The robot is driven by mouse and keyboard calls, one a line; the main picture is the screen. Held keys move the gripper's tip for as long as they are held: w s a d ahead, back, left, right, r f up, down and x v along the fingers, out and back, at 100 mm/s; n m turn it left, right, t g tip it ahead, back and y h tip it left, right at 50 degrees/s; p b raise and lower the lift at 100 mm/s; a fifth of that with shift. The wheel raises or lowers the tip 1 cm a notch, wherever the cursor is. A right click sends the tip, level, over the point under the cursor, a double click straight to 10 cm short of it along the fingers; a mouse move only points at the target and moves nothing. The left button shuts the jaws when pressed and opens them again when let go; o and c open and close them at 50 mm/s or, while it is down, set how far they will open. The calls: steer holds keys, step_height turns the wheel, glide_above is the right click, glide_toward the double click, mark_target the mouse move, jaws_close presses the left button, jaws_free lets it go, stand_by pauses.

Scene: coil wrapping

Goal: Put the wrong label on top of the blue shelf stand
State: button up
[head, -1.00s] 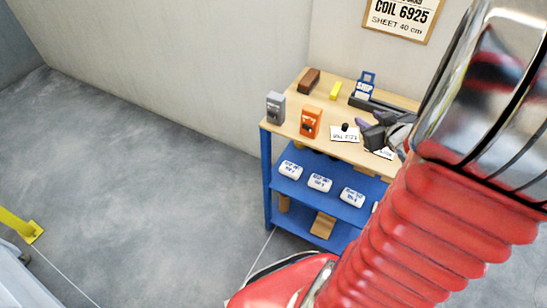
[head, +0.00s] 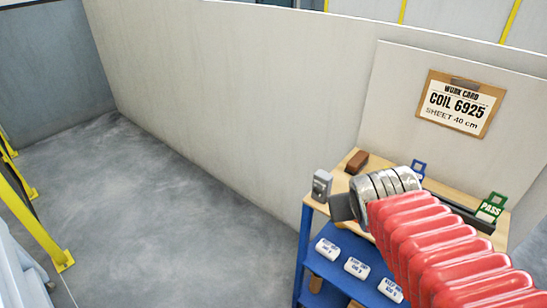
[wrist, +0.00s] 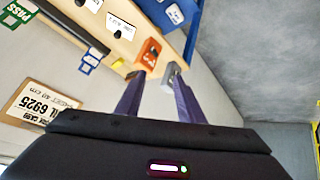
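The blue shelf stand (head: 302,250) has a wooden top and stands by the wall; its blue edge also shows in the wrist view (wrist: 194,32). In the wrist view, a white label (wrist: 119,23) with a dark knob lies on the wooden top, and a second knobbed label (wrist: 92,4) is cut by the upper edge. Their print is too small to read surely, so I cannot tell which is wrong. My gripper (wrist: 156,76) is open, with nothing seen between its fingers.
A grey box (head: 321,185), a brown block (head: 357,161), an orange device (wrist: 151,53) and a green PASS sign (head: 491,208) stand on the top. A work card (head: 458,104) reads COIL 6925. Floor to the left is clear.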

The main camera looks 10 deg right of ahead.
steer(key=s+a+y, duration=0.1)
steer(key=s+a, duration=0.2)
steer(key=a, duration=0.3)
steer(key=s+a+n+g+y, duration=0.1)
steer(key=s+a+y, duration=0.1)
steer(key=s+a, duration=0.2)
steer(key=shift+a+r+n+g+y, duration=0.25)
steer(key=shift+a+n+g+y, duration=0.05)
steer(key=shift+a, duration=0.8)
